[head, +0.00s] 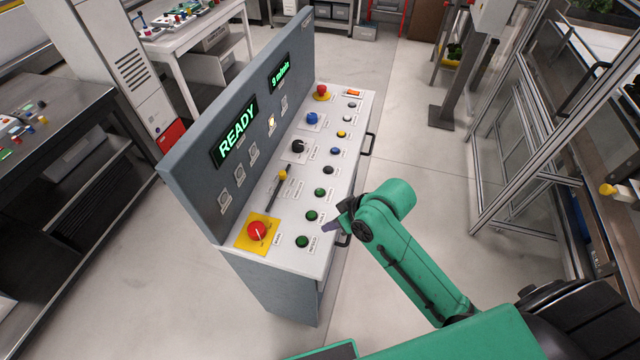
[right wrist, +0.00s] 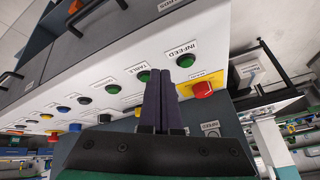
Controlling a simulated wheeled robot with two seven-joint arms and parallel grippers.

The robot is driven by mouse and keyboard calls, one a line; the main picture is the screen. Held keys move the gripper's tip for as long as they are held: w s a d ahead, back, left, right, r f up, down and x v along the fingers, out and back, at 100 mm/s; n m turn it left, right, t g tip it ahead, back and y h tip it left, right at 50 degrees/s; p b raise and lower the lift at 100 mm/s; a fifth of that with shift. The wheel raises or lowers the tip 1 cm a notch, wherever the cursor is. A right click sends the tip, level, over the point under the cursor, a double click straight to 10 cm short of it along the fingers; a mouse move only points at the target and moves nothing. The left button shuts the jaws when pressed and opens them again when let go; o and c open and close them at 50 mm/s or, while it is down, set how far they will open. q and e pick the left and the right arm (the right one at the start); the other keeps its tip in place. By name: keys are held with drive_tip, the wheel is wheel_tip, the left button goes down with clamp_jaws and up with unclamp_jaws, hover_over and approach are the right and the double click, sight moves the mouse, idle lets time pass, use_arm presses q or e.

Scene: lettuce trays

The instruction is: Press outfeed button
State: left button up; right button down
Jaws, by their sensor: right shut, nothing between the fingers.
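A control console (head: 290,262) with a sloped white panel stands in the middle of the head view. Three green buttons line its near end: one labelled INFEED (head: 302,241), one labelled TABLE (head: 311,215), and a third green button (head: 320,192) whose label is too small to read. The right wrist view also shows INFEED (right wrist: 186,60), TABLE (right wrist: 143,76) and the third green button (right wrist: 113,89). My right gripper (head: 328,227) is shut and empty by the panel's right edge near TABLE. Its fingers (right wrist: 160,75) appear between INFEED and TABLE; contact cannot be told. My left gripper is out of view.
A red stop knob on a yellow plate (head: 257,231) sits left of INFEED. A black lever with a yellow tip (head: 282,174) rises from the panel. Dark handles (head: 368,143) stick out from the console's right side. The upright display (head: 238,133) reads READY.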

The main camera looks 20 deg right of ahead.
drive_tip(key=w, duration=0.2)
drive_tip(key=w+a+r+y, duration=0.1)
drive_tip(key=w, duration=0.1)
drive_tip(key=w+a+n+y, duration=0.1)
drive_tip(key=w, duration=0.1)
drive_tip(key=shift+w+a+r+g, duration=0.25)
drive_tip(key=shift+w+r+g, duration=0.05)
drive_tip(key=w+d+r+m+y, duration=0.1)
drive_tip(key=w+d+r+m, duration=0.1)
drive_tip(key=w+d+r, duration=0.3)
drive_tip(key=shift+w+r+m+y, duration=0.25)
drive_tip(key=shift+w+m+y, duration=0.05)
drive_tip(key=shift+w, duration=0.75)
drive_tip(key=shift+a, duration=0.1)
drive_tip(key=b, duration=0.8)
hover_over(320, 192)
drive_tip(key=d, duration=0.1)
drive_tip(key=f, duration=0.7)
drive_tip(key=shift+s+f, duration=0.2)
drive_tip(key=shift+f, duration=0.75)
